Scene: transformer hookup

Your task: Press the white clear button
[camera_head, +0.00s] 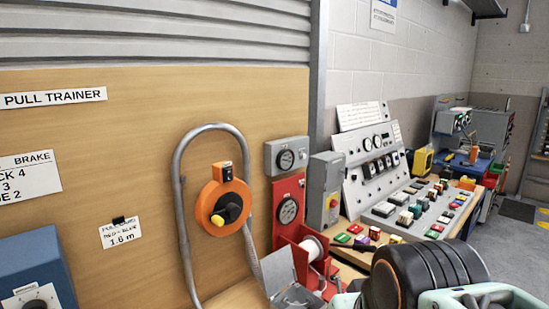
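A grey sloped control console (378,212) stands on a bench right of centre, with many small coloured keys and buttons on its lower deck. Some of its keys look white or pale, such as a pale key (399,198) near the middle of the deck. No label is readable at this size, so I cannot tell which one is the white clear button, or whether it is on this console. Black and pale green parts at the lower right appear to be my arm and cover part of the bench front. My gripper's fingertips are not visible.
A wooden panel (110,150) fills the left, with an orange round device (222,204) and a bent grey tube (181,200). A red unit (288,200) and a white spool (313,247) stand left of the console. Clear grey floor (510,245) shows at the right.

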